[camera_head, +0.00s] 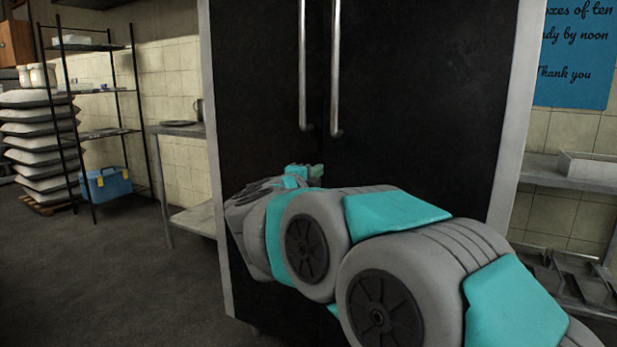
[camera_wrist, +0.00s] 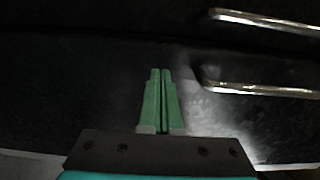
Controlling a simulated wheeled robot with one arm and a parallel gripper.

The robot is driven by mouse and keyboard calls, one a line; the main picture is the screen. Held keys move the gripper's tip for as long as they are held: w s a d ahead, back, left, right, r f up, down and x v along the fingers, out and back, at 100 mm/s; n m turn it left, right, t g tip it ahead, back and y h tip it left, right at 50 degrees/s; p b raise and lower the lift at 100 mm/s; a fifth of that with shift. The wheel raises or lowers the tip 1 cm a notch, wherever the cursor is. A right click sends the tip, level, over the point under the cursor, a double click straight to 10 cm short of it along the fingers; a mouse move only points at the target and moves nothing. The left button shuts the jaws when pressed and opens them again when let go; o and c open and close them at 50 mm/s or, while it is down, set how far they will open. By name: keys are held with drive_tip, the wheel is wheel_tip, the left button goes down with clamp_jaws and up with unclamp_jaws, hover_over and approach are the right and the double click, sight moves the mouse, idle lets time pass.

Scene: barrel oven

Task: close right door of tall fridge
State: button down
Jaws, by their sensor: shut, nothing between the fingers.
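The tall fridge stands straight ahead with a light metal frame and two black doors, the left door (camera_head: 258,85) and the right door (camera_head: 425,95). The right door looks flush or nearly flush with the left one; I cannot tell if a small gap remains. Long silver handles hang side by side at the middle seam, the left handle (camera_head: 303,75) and the right handle (camera_head: 335,75). My gripper (camera_head: 316,172) is just below the handle ends, in front of the doors. Its green fingers are together and empty in the wrist view (camera_wrist: 161,74). I cannot tell if they touch a door.
A metal side table (camera_head: 180,129) stands left of the fridge. Further left are a black rack (camera_head: 100,90), a blue cooler box (camera_head: 106,184) and stacked sacks (camera_head: 45,140). A metal shelf (camera_head: 545,178) is at right. The floor (camera_head: 130,270) at left is clear.

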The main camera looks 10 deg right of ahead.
sight(329, 159)
drive_tip(key=x, duration=0.7)
drive_tip(key=shift+w+d+r+p, duration=0.1)
drive_tip(key=shift+w+d+p, duration=0.05)
drive_tip(key=shift+w+p, duration=0.6)
drive_tip(key=w+d, duration=0.1)
drive_tip(key=w+h+p, duration=0.1)
drive_tip(key=w, duration=0.1)
drive_tip(key=shift+d+m+g, duration=0.3)
drive_tip(key=shift+d+m, duration=0.05)
drive_tip(key=shift+m, duration=0.05)
drive_tip(key=shift+d+r, duration=0.1)
drive_tip(key=shift+r, duration=0.15)
